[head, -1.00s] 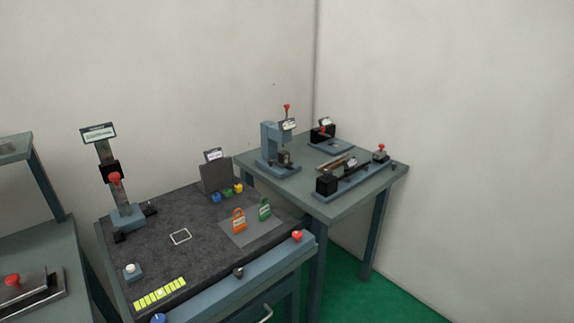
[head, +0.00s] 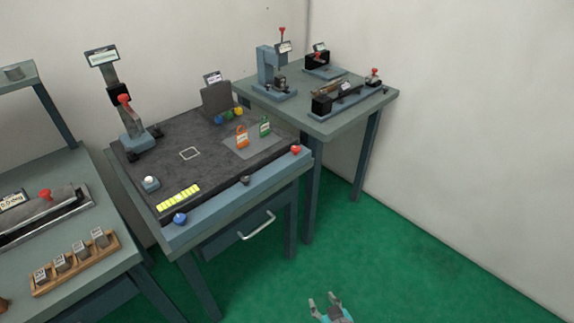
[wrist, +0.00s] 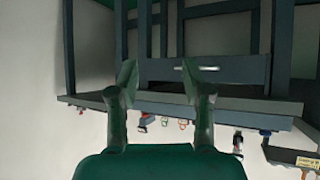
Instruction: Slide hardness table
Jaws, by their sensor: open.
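I cannot tell for sure which part is the hardness table. A blue-grey press-like stand (head: 268,72) with a red-topped lever and a small label stands on the back right bench (head: 340,120). A long slide device (head: 345,97) with a black block and a red knob (head: 375,72) lies near that bench's front edge. Another small black device (head: 321,60) with a red knob sits behind it. My gripper (head: 322,299) is open and empty at the bottom of the head view, over green floor, apart from the benches. Its spread fingers also show in the wrist view (wrist: 166,75).
The middle bench (head: 230,205) has a dark mat, red and blue knobs, a drawer handle (head: 257,226), and a tall stand (head: 125,105) with a red knob. The left bench (head: 95,285) holds a wooden rack (head: 75,263) of metal blocks. Green floor (head: 420,240) is open at right.

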